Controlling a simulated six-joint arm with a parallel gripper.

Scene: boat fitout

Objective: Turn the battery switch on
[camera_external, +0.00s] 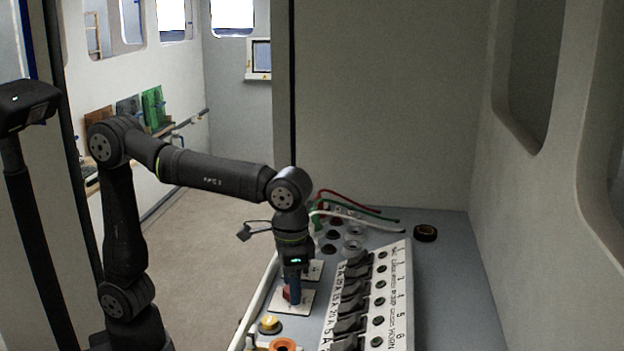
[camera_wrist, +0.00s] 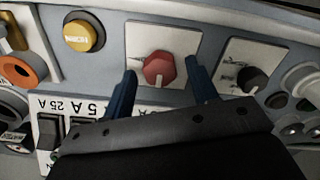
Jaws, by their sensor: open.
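The battery switch appears to be the red knob (camera_wrist: 159,69) on a white square plate (camera_wrist: 185,40) in the wrist view. A pale marker line shows on the knob; the plate's lettering is too small to read. My gripper (camera_wrist: 163,80) is open, with one blue finger on each side of the red knob. I cannot tell whether either finger touches it. In the external view my gripper (camera_external: 292,288) points down over the white plate (camera_external: 300,305), and the red knob (camera_external: 286,294) is partly hidden behind the fingers.
A yellow button (camera_external: 270,324) and an orange ring (camera_external: 283,345) lie nearer the camera. A black knob (camera_wrist: 251,79) on its own plate is beside the red knob. A labelled switch panel (camera_external: 396,285) stands to the right. Red and green cables (camera_external: 350,203) and a black tape roll (camera_external: 426,233) lie behind.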

